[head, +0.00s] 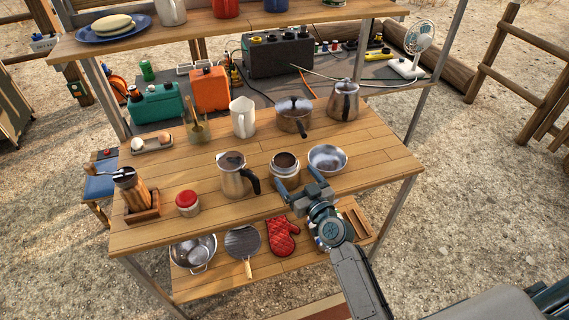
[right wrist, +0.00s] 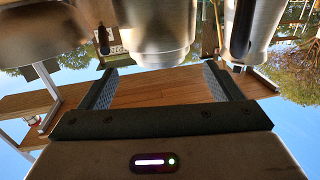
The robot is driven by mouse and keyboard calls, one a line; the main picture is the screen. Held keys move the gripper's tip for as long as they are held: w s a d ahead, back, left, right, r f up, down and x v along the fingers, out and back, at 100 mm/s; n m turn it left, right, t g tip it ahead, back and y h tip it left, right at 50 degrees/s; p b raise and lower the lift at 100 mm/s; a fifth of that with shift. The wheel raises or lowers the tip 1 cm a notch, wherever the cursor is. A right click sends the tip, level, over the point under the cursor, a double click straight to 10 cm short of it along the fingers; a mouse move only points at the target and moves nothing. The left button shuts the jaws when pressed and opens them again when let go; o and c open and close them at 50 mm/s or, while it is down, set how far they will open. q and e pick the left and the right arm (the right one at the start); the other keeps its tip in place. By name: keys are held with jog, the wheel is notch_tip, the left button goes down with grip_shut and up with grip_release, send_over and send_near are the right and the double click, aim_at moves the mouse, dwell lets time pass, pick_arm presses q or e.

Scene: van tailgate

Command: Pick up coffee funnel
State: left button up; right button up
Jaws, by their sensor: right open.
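A short silver cylinder (head: 285,174) with a dark brown round top (head: 285,160) stands upright on the wooden table. This brown-filled top looks like the coffee funnel seated in a pot base, but I cannot tell the parts apart surely. In the right wrist view the silver cylinder (right wrist: 160,35) stands just beyond the fingers. My right gripper (head: 298,179) is open and empty, low at the near side of the cylinder, its fingers pointing toward it. In the right wrist view the gripper (right wrist: 160,85) has bare tabletop between its spread fingers. My left gripper is not in view.
A silver jug with a black handle (head: 235,178) stands left of the cylinder. A metal bowl (head: 327,158) sits close on the right. A lidded pan (head: 293,115) and kettle (head: 343,99) are behind. A red-lidded jar (head: 187,203) and grinder (head: 133,190) stand far left.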

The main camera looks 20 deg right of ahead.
aim_at(290, 168)
jog(key=w, duration=0.1)
jog(key=w+p, duration=0.1)
jog(key=w, duration=0.1)
jog(key=shift+w+a+r, duration=0.35)
jog(key=shift+w+r, duration=0.05)
jog(key=shift+w+a+f, duration=0.1)
jog(key=shift+w, duration=0.3)
jog(key=shift+s, duration=0.1)
jog(key=c, duration=1.1)
jog(key=shift+o, duration=0.2)
notch_tip(290, 168, up, 12)
jog(key=p, duration=0.6)
